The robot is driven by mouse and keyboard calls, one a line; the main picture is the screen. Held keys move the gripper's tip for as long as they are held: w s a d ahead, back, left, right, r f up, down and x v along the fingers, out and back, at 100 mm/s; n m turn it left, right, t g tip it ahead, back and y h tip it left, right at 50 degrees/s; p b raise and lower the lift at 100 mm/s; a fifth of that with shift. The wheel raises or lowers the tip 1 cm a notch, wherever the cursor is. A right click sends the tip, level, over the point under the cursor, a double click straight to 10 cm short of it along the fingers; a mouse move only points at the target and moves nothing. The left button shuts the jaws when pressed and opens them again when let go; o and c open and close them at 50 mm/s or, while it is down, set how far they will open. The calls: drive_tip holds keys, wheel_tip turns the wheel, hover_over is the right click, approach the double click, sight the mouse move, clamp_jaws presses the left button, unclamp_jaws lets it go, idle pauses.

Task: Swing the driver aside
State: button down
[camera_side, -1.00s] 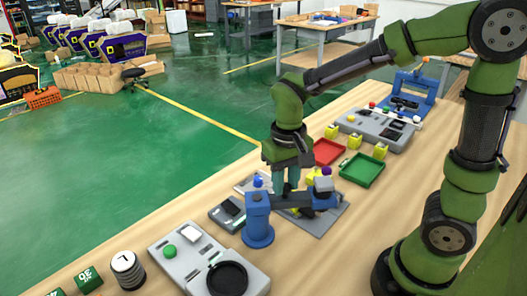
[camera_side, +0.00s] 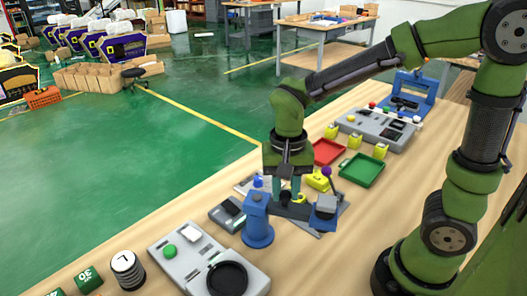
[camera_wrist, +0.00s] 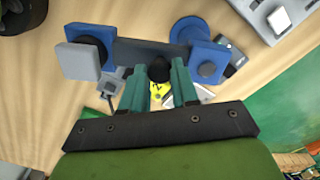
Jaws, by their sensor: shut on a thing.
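The driver is a blue post (camera_side: 258,222) with a dark swing arm (camera_side: 290,209) and a blue and grey head (camera_side: 325,209) at its far end. In the wrist view the arm (camera_wrist: 145,55) spans between the grey-topped head (camera_wrist: 82,58) and the blue post (camera_wrist: 193,32). My gripper (camera_side: 287,190) reaches down to the arm. In the wrist view my gripper's teal fingers (camera_wrist: 160,82) stand either side of a black knob (camera_wrist: 159,68) on the arm and are shut on it. A yellow perfume bottle (camera_side: 318,180) with a purple top stands behind the head, apart from it.
A grey plate lies under the driver, partly hidden. A grey console (camera_side: 205,262) with a green button stands at the front. A red tray (camera_side: 328,151), a green tray (camera_side: 361,170) and several yellow blocks lie behind. Bare wood (camera_side: 350,240) is clear to the right.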

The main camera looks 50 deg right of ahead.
drive_tip(key=c, duration=0.9)
unclamp_jaws()
drive_tip(key=shift+o, duration=0.2)
wheel_tip(320, 180, up, 17)
drive_tip(key=n+t+y, duration=0.2)
drive_tip(key=n+t, duration=0.3)
drive_tip(key=t, duration=0.2)
approach(288, 193)
drive_tip(key=r, duration=0.1)
drive_tip(key=d+r, duration=0.2)
drive_tip(key=shift+w+r, duration=0.1)
drive_tip(key=shift+r, duration=0.2)
